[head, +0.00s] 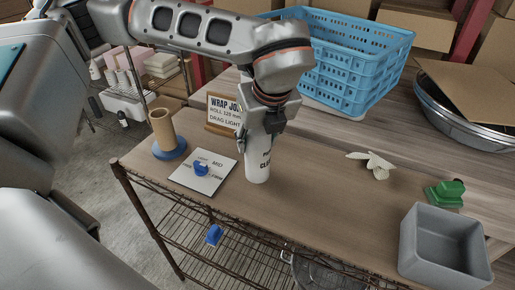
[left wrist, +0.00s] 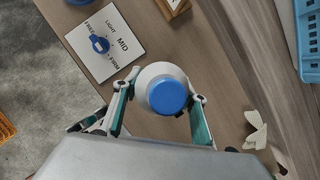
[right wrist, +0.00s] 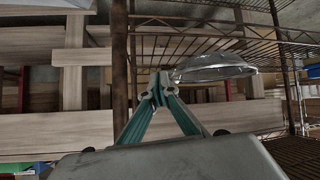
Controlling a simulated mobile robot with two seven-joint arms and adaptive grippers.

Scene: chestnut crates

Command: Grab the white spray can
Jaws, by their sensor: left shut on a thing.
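The white spray can (head: 257,168) stands upright on the wooden bench top, with dark lettering on its side. In the left wrist view I look down on its blue cap (left wrist: 167,96). My left gripper (head: 265,122) comes from above and is shut on the can, with one finger on each side of it. The can's upper part is hidden by the gripper in the head view. My right gripper (right wrist: 159,86) shows only in the right wrist view, with its fingertips together and nothing between them, facing a wire shelf.
Left of the can are a card with a blue knob (head: 202,169), a cardboard tube (head: 163,130) on a blue base and a sign (head: 222,112). A blue crate (head: 345,60) stands behind. Rightward are pale scraps (head: 371,161), a green object (head: 444,192) and a grey bin (head: 440,240).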

